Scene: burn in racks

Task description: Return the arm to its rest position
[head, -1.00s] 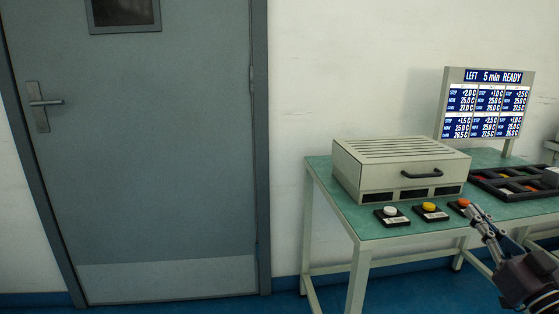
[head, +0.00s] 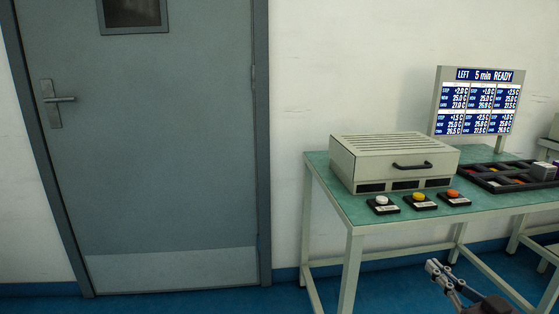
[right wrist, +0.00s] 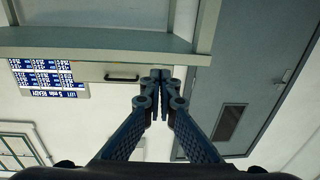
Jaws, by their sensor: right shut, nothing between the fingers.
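My right gripper (head: 436,268) is low at the bottom right of the head view, in front of the green-topped table (head: 330,190) and below its top. In the right wrist view its fingers (right wrist: 161,75) are together with nothing between them. It touches nothing that I can see. The rest of my right arm is mostly cut off by the lower edge of the head view. My left gripper is not in view.
On the table stand a beige box with a handle (head: 393,158), white (head: 381,201), yellow (head: 419,197) and orange (head: 453,194) buttons, a black tray (head: 484,181) and a display reading "LEFT 5 min READY" (head: 473,101). A closed grey door (head: 160,150) is left. Blue floor lies below.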

